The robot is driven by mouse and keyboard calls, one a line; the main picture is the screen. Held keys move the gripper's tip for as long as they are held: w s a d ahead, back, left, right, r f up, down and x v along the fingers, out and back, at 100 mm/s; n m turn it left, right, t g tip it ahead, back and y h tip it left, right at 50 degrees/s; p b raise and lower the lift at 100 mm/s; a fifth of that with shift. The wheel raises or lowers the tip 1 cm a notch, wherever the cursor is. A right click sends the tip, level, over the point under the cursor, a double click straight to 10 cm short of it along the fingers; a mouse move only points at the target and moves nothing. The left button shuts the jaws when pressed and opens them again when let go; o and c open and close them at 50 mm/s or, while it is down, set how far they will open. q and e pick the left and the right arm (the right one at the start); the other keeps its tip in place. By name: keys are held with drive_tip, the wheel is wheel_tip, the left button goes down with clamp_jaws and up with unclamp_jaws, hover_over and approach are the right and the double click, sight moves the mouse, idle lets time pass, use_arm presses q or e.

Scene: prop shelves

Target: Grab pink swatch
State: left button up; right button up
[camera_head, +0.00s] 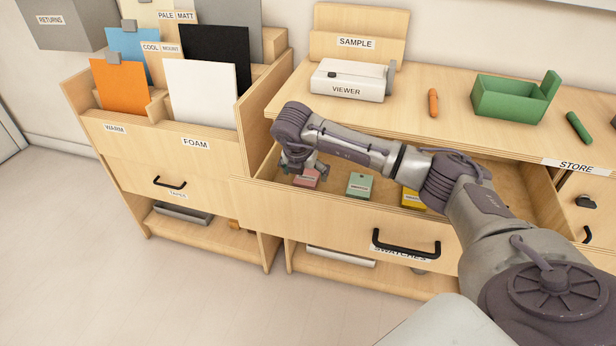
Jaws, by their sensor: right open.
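The pink swatch (307,178) is a small block lying in the left part of the open swatches drawer (335,219). My right gripper (304,171) is open and reaches down into the drawer at the pink swatch. Its fingers partly cover the swatch, and I cannot tell whether they touch it. A green swatch (360,185) lies to the right of the pink one. A yellow swatch (411,199) lies further right, partly hidden by my right arm. My left gripper is not in view.
On the counter stand a white viewer box (347,82), an orange marker (433,102), a green open box (510,98) and a green marker (579,127). A divider holding coloured boards, including an orange board (119,88), stands left. The drawer's front wall and black handle (406,246) face me.

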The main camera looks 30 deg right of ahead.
drive_tip(key=shift+x, duration=1)
drive_tip(key=c, duration=1.1)
